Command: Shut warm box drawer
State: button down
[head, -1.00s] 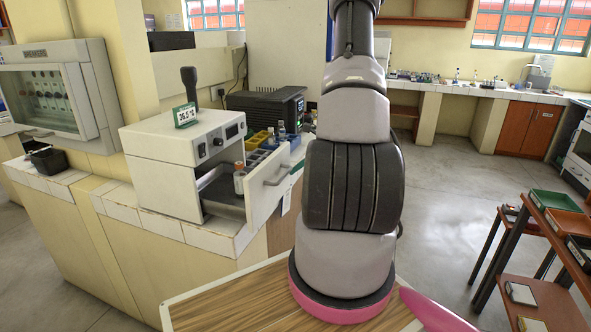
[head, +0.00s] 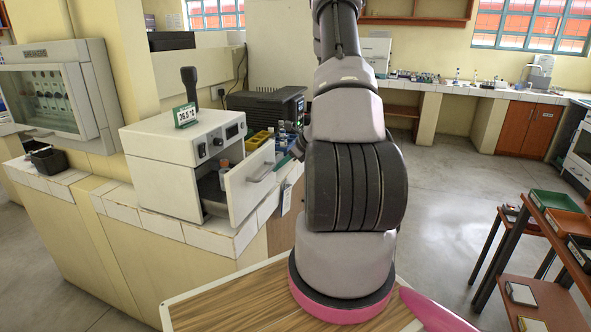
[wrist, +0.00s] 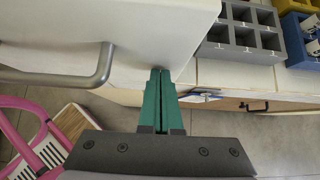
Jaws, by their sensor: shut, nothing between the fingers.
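The white warm box (head: 165,160) stands on the tiled counter with a display reading about 36.5 on top.
A grey rack (wrist: 240,35) sits on the counter right of the drawer, with yellow and blue racks beyond. A black device (head: 268,103) stands behind the box. A shelf cart (head: 545,240) stands at the right. Open floor lies between.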

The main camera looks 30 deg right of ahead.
jog(key=w+a, duration=0.4)
jog(key=w, duration=0.1)
jog(key=w+a, duration=0.2)
jog(key=w, duration=0.1)
jog(key=shift+w+a, duration=0.1)
jog(key=shift+a, duration=0.15)
jog(key=shift+w+a+r, duration=0.1)
jog(key=shift+w+a, duration=0.05)
jog(key=shift+w, duration=0.05)
jog(key=shift+w+a, duration=0.1)
